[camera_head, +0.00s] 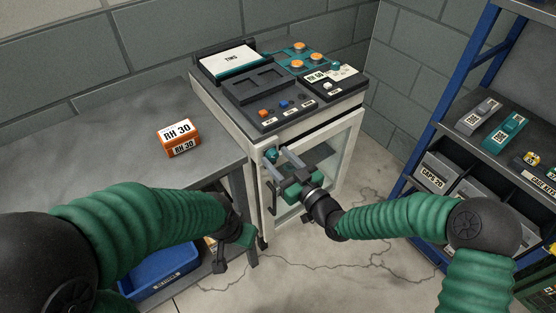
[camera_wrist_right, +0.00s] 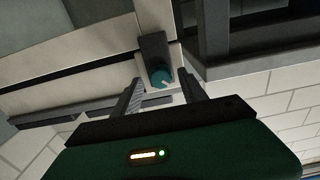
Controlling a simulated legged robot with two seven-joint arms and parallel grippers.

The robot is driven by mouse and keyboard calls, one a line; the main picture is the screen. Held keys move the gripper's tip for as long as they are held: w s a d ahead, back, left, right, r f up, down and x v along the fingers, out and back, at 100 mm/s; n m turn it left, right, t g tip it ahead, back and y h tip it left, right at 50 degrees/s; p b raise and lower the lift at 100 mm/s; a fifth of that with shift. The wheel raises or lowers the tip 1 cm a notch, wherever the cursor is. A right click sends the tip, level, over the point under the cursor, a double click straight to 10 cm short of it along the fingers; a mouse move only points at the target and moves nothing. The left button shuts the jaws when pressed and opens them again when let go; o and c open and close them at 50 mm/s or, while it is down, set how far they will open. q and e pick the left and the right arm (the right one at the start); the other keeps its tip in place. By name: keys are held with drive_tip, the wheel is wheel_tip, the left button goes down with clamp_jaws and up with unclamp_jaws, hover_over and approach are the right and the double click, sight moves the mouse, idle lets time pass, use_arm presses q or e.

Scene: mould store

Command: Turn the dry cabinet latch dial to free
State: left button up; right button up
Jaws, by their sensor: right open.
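The dry cabinet (camera_head: 257,200) has a pale frame and a glass door. Its latch dial (camera_head: 270,154) is a small teal knob at the door's upper left edge. In the right wrist view the teal dial (camera_wrist_right: 162,76) sits on a dark plate with a pale pointer mark. My right gripper (camera_head: 277,162) is open at the door front, its fingers pointing at the dial. In the wrist view the dial appears between the two fingertips (camera_wrist_right: 161,84), with gaps on both sides. My left gripper (camera_head: 234,258) hangs low by the bench's front; its jaw gap is unclear.
An orange RH 30 box (camera_head: 178,138) sits on the grey bench (camera_head: 105,150). A blue bin (camera_head: 160,276) is below. A blue-framed shelf (camera_head: 408,150) stands at right.

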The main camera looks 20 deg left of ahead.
drive_tip(key=shift+w+a, duration=0.15)
drive_tip(key=shift+a, duration=0.2)
clamp_jaws()
drive_tip(key=shift+m, duration=0.4)
drive_tip(key=m+p, duration=0.1)
drive_tip(key=m, duration=0.1)
drive_tip(key=shift+d+m, duration=0.1)
drive_tip(key=shift+m, duration=0.3)
drive_tip(key=m+p, duration=0.1)
drive_tip(key=m, duration=0.4)
drive_tip(key=shift+w+f+p, duration=0.1)
drive_tip(key=shift+p, duration=0.25)
drive_tip(key=m, duration=0.5)
drive_tip(key=shift+d+f, duration=0.1)
drive_tip(key=m, duration=0.4)
drive_tip(key=shift+f, duration=0.15)
drive_tip(key=shift+m, duration=0.3)
